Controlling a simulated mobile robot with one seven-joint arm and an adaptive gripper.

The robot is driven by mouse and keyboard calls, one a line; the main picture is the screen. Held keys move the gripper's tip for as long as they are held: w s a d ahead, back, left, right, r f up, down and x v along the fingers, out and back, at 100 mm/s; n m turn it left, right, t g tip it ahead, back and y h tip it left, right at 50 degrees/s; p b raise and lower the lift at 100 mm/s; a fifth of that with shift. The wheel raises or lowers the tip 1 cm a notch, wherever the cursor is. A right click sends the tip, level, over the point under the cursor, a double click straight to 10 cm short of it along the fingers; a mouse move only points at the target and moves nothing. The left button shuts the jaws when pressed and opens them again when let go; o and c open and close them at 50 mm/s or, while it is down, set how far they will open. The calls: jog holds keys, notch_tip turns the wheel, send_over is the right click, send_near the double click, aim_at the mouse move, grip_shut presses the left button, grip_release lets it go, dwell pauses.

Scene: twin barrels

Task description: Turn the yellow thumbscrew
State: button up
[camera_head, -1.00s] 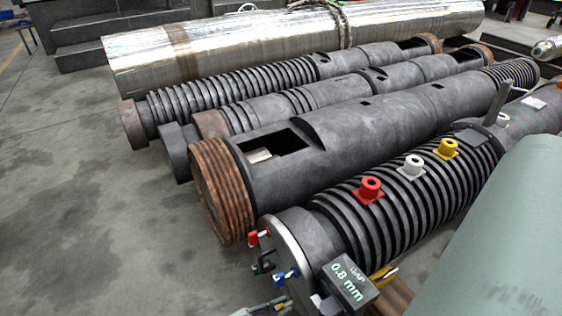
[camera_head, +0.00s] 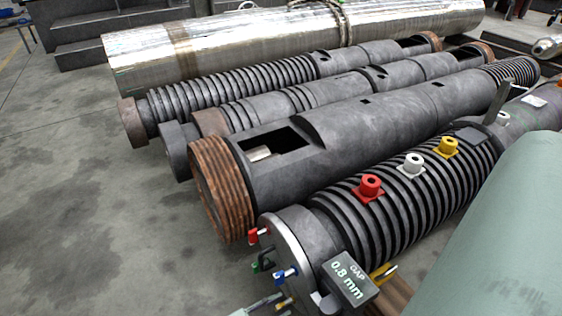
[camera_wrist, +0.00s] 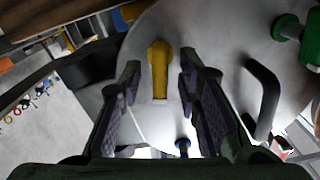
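The yellow thumbscrew (camera_wrist: 160,68) sits on the pale round end plate (camera_wrist: 215,50) in the wrist view. Its bar points down in the picture. My gripper (camera_wrist: 160,80) is open, with one dark finger on each side of the thumbscrew and a visible gap on both sides. I cannot tell how deep the thumbscrew lies between the fingertips. In the head view a small yellow piece (camera_head: 285,303) shows low on the barrel end, and part of my arm shows at the bottom edge. The fingers are not clear there.
Red (camera_head: 257,236), green (camera_head: 263,261) and blue (camera_head: 286,276) screws sit on the same barrel end. A black bent handle (camera_wrist: 264,98) stands right of my gripper. Larger barrels lie behind; the floor at left is clear.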

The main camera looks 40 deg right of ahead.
aim_at(276, 309)
jog(key=shift+v, duration=3.05)
